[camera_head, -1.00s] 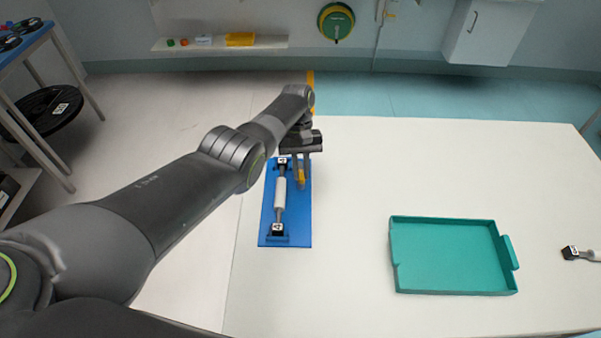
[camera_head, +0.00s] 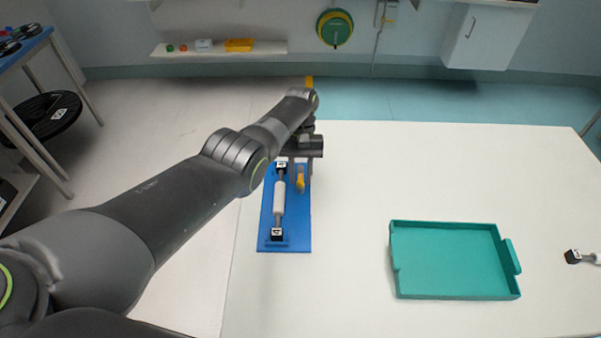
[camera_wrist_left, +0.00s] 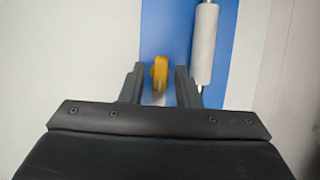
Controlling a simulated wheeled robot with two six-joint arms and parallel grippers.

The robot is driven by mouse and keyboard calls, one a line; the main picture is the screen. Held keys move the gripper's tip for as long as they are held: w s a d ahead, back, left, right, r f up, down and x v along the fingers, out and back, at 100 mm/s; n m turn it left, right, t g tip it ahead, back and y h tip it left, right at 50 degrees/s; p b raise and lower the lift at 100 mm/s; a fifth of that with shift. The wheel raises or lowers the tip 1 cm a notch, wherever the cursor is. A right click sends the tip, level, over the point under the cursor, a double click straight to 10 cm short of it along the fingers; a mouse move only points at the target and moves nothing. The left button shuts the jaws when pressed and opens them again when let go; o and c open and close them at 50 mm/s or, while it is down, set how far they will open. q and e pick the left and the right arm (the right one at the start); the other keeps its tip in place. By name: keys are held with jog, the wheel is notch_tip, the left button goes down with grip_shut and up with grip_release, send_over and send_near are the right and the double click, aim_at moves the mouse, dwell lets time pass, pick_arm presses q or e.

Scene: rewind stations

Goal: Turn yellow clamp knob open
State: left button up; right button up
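The yellow clamp knob (camera_head: 300,182) stands on the right side of a blue plate (camera_head: 298,243). My left gripper (camera_wrist_left: 159,70) is open and points down at the knob. In the left wrist view the yellow knob (camera_wrist_left: 160,76) shows between the two fingertips, with a gap on each side. A white roller with black end blocks (camera_head: 279,198) lies along the plate, left of the knob; it also shows right of the fingers in the wrist view (camera_wrist_left: 204,45). My right gripper is not in view.
The plate lies at the left edge of a white table (camera_head: 350,170). A teal tray (camera_head: 450,295) stands to the right. Another black-ended piece (camera_head: 573,257) lies at the far right. The table between plate and tray is clear.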

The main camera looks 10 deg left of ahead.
aim_at(301, 170)
pick_arm(q)
jog(key=shift+o, duration=0.3)
jog(key=b+v, duration=0.1)
jog(key=v, duration=0.4)
jog(key=shift+w, duration=0.1)
jog(key=b+v, duration=0.6)
jog(key=v, duration=0.1)
dwell(0.3)
